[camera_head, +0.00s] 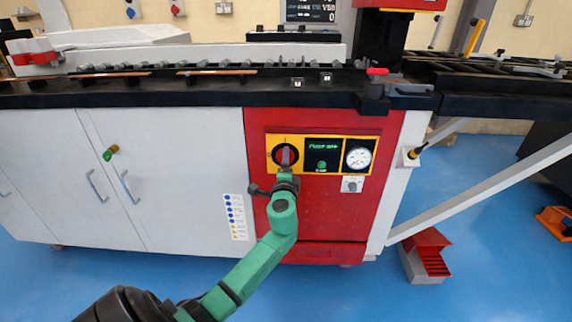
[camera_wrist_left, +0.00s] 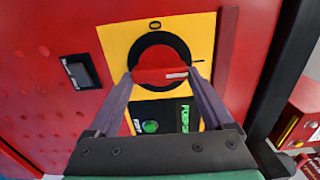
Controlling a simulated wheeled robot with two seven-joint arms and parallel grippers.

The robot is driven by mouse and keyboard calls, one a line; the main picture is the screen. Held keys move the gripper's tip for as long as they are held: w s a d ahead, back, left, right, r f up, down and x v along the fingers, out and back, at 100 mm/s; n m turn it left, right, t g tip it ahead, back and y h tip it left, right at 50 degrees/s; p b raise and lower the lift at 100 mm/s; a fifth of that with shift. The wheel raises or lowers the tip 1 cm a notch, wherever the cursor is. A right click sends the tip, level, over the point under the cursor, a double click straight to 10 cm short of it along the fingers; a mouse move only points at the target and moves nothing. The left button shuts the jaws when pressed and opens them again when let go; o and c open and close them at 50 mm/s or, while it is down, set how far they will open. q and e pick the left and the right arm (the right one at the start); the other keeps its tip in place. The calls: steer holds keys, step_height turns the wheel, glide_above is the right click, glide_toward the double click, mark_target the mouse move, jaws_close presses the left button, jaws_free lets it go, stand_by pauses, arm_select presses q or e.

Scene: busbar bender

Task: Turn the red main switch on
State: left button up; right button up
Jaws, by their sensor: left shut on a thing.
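The red main switch (camera_head: 278,154) is a red rotary handle on a black round base on the yellow panel at the cabinet's front. In the left wrist view its handle (camera_wrist_left: 158,76) lies across between the fingers, with a white mark on its right half. A "0" shows above it, and a dash at its right. My left gripper (camera_head: 286,158) is shut on the handle, one finger at each end in the wrist view. The fingers hide part of the switch in the head view. The green display (camera_head: 322,147) appears to read "Pump off". My right gripper is out of view.
A round gauge (camera_head: 358,157) and a small grey key switch (camera_head: 352,184) sit right of the switch. The black worktop edge (camera_head: 180,98) juts out above. A red pedal (camera_head: 428,252) stands on the floor at right. The blue floor in front is clear.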

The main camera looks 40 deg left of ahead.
arm_select(q)
steer(key=o, duration=1.1)
steer(key=shift+f, duration=0.1)
steer(key=shift+o, duration=0.2)
steer(key=shift+s, duration=0.1)
steer(key=v, duration=1.4)
steer(key=shift+d, duration=0.2)
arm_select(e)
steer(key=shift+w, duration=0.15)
arm_select(q)
steer(key=shift+s, duration=0.1)
